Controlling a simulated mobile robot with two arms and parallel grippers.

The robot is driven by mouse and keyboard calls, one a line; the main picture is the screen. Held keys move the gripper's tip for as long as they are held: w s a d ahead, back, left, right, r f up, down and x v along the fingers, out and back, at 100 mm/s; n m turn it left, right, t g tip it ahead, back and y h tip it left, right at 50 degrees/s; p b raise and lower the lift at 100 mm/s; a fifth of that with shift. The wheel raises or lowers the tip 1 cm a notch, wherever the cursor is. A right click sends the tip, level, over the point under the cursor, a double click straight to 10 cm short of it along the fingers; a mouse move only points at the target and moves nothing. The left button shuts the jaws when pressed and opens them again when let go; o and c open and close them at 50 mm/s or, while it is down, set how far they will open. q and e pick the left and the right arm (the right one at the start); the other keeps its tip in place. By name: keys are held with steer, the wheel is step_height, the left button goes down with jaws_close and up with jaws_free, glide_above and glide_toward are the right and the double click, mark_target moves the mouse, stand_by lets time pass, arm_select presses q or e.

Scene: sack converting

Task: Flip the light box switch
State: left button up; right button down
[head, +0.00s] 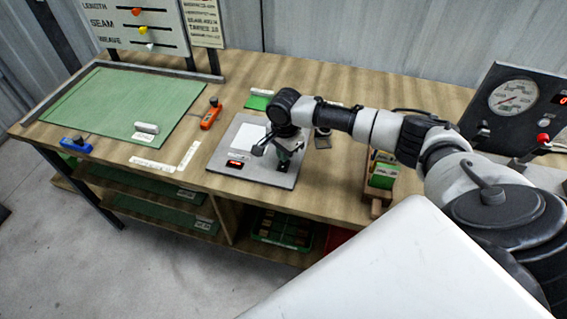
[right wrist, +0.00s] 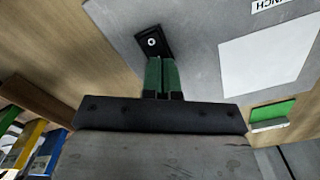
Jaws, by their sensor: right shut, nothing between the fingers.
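The light box (head: 220,158) is a flat grey panel with a white pane (head: 248,137) and a small red display (head: 237,163) on the wooden bench. Its switch (right wrist: 152,42) looks like a black plate with a pale round knob in the right wrist view. My right gripper (right wrist: 160,62) has its green fingers shut and empty, with the tips at the lower edge of the switch plate; I cannot tell whether they touch. In the head view the right gripper (head: 283,165) is over the front right part of the panel. My left gripper is not in view.
A green mat (head: 110,105) lies at the left of the bench, with an orange tool (head: 211,115) near it. A box of coloured cards (head: 382,172) stands right of the panel. A gauge panel (head: 510,98) stands at the far right. The bench's front edge is close to the light box.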

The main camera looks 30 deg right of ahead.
steer(key=shift+s+f, duration=0.15)
steer(key=shift+f, duration=0.7)
stand_by(0.3)
steer(key=shift+r, duration=0.1)
steer(key=shift+r+p, duration=0.65)
steer(key=shift+p, duration=0.25)
step_height(320, 180, up, 6)
steer(key=p, duration=0.7)
steer(key=shift+f, duration=0.2)
